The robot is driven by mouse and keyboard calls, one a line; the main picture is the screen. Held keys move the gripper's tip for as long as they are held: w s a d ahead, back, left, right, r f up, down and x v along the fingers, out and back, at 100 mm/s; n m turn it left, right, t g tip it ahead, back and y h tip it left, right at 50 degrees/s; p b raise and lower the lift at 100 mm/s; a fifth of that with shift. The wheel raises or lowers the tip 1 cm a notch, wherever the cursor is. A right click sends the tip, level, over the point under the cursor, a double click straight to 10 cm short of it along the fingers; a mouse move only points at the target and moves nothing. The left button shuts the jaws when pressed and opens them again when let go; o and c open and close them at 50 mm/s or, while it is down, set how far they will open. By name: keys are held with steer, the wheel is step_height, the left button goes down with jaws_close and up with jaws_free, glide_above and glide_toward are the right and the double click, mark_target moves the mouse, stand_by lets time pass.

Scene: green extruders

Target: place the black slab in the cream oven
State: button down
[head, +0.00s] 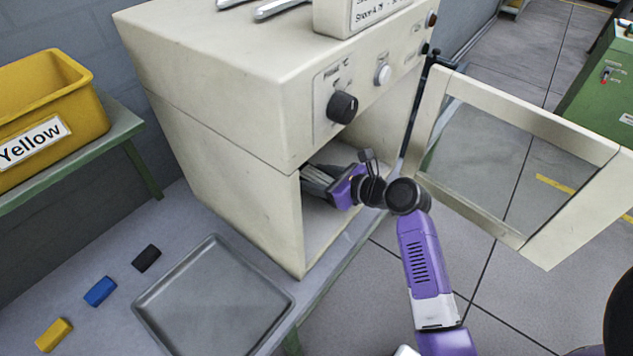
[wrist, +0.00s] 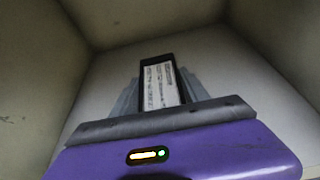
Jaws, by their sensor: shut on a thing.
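The cream oven (head: 230,120) stands on the bench with its door (head: 520,115) swung open to the right. My gripper (head: 318,180) reaches through the open front into the chamber. In the wrist view, my gripper (wrist: 160,90) is shut on the black slab (wrist: 161,83), a dark-edged flat piece with a white printed label facing the camera. The slab is inside the chamber, with the pale oven walls (wrist: 40,60) around it. I cannot tell whether it touches the chamber floor. In the head view the slab is hidden by the oven side and the gripper.
A grey metal tray (head: 215,300) lies on the bench before the oven. Small black (head: 146,258), blue (head: 100,291) and yellow (head: 54,334) blocks lie left of it. A yellow bin (head: 50,105) stands on a green-edged shelf. The open door hangs right of my arm.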

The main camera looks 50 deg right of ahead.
steer(key=shift+f, duration=0.65)
steer(key=c, duration=0.6)
jaws_free()
steer(key=shift+f, duration=0.15)
steer(key=shift+s+r, duration=0.2)
steer(key=shift+r, duration=0.05)
steer(key=v, duration=1.1)
steer(key=shift+s+r+p, duration=0.15)
steer(key=shift+s+p, duration=0.1)
steer(key=shift+p, duration=0.05)
